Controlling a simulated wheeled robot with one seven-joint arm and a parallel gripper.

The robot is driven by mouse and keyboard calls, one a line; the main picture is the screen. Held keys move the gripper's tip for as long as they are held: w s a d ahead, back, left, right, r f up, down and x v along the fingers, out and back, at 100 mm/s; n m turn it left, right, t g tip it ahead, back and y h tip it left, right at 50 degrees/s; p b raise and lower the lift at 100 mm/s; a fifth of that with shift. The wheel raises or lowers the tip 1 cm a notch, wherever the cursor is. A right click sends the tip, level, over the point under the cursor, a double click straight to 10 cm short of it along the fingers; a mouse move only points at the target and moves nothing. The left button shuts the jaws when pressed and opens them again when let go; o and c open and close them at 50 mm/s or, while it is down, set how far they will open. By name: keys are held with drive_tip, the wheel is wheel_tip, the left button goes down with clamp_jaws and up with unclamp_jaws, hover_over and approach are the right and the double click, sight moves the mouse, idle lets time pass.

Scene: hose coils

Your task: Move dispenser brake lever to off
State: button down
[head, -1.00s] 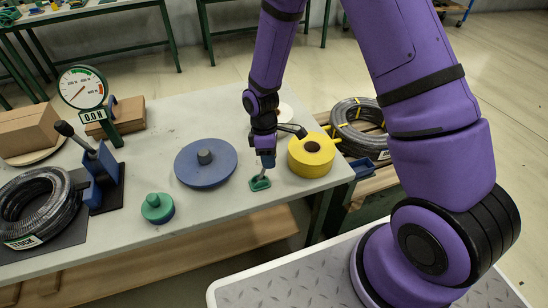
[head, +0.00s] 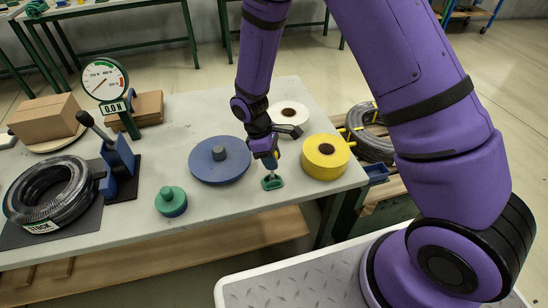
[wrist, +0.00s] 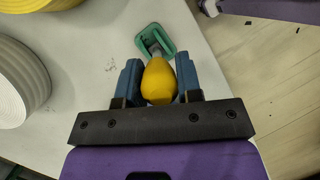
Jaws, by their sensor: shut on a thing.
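The brake lever stands at the front right of the table. It has a green base (head: 272,183) and a short stem, and its yellow knob (wrist: 158,80) shows in the wrist view. My gripper (head: 269,162) is over the base, with its blue fingers (wrist: 158,84) on either side of the knob, shut on it. In the wrist view the green base (wrist: 155,40) lies just beyond the knob. In the head view the fingers hide most of the knob and stem. I see no off marking.
A yellow roll (head: 325,168) stands close right of my gripper and a blue disc (head: 205,172) close left. A white roll (head: 289,104) is behind. A green knob piece (head: 171,208), a blue lever stand (head: 119,160), a gauge (head: 105,80) and a hose coil (head: 45,212) are further left.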

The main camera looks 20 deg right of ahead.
drive_tip(key=shift+a, duration=0.15)
drive_tip(key=c, duration=0.8)
unclamp_jaws()
drive_tip(key=v, duration=1)
drive_tip(key=shift+r, duration=0.4)
